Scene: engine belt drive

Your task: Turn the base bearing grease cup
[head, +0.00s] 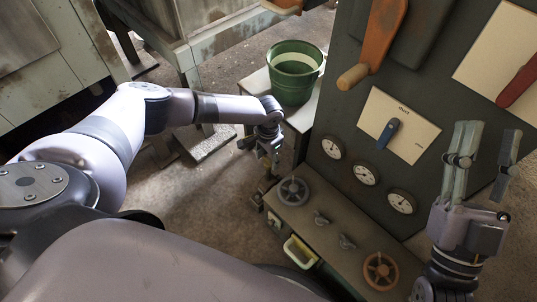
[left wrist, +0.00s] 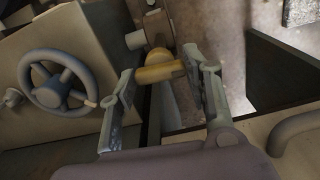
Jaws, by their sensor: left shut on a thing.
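My left gripper (head: 270,158) reaches down beside the left end of the console. In the left wrist view its two fingers (left wrist: 162,88) stand on either side of a brass-yellow knob, which looks like the base bearing grease cup (left wrist: 158,73), and are shut on it. The cup lies across between the fingertips, next to a round brownish hub (left wrist: 157,28). In the head view the cup is too small and covered to make out. My right gripper (head: 482,155) is raised at the right before the panel, open and empty, fingers pointing up.
A grey handwheel (head: 293,190) sits on the console near my left gripper; it also shows in the left wrist view (left wrist: 58,83). A red-brown wheel (head: 380,270) is farther right. A green bucket (head: 292,85) stands on a bench behind. Gauges (head: 366,174) line the panel.

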